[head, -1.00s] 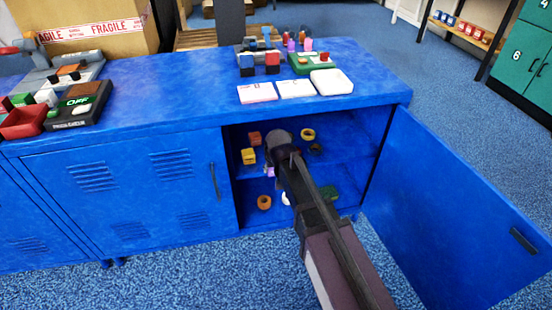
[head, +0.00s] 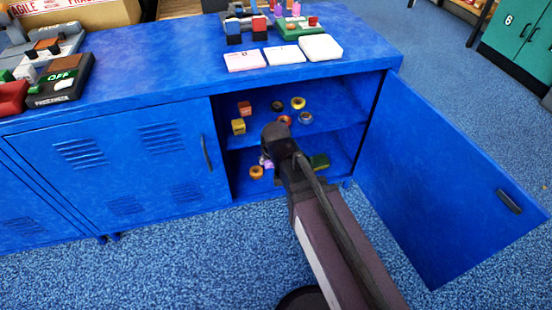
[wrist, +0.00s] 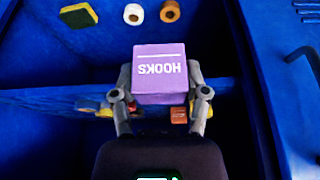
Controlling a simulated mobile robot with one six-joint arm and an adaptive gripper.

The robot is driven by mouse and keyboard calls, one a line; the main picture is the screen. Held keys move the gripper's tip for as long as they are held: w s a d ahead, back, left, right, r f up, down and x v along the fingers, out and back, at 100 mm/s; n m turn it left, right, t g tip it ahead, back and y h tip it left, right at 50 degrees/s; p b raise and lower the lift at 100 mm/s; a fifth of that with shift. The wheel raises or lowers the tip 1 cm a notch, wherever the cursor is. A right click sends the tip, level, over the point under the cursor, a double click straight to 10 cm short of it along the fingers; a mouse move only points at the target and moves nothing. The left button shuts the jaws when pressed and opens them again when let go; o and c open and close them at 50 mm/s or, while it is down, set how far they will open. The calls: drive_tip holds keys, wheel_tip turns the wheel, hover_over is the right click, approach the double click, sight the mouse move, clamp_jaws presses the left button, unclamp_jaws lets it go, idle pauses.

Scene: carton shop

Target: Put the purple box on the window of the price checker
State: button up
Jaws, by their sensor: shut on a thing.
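The purple box (wrist: 160,72), marked HOOKS, sits between the two fingers of my gripper (wrist: 160,100) in the wrist view, and the gripper is shut on it. In the head view my gripper (head: 268,160) is inside the open blue cabinet, by the lower compartment. Only a small purple patch of the box shows there, the rest hidden behind my wrist. The price checker (head: 62,84) appears to be the black device with a green OFF display on the cabinet top at the left. A brown panel at its back may be its window; I cannot tell.
The blue cabinet (head: 110,110) has its right door (head: 450,180) swung open. Its shelf edge (wrist: 50,96) crosses near the box. Several rolls and small boxes stand inside, including a yellow box (head: 238,126). White cards and gadgets occupy the top's right; its middle is clear.

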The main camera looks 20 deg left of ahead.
idle(0.4)
drive_tip(key=shift+r, duration=0.15)
drive_tip(key=shift+r+p, duration=0.5)
drive_tip(key=shift+p, duration=0.15)
wheel_tip(320, 180, up, 62)
drive_tip(key=p, duration=6.2)
drive_tip(key=shift+r, duration=0.15)
drive_tip(key=shift+d, duration=0.1)
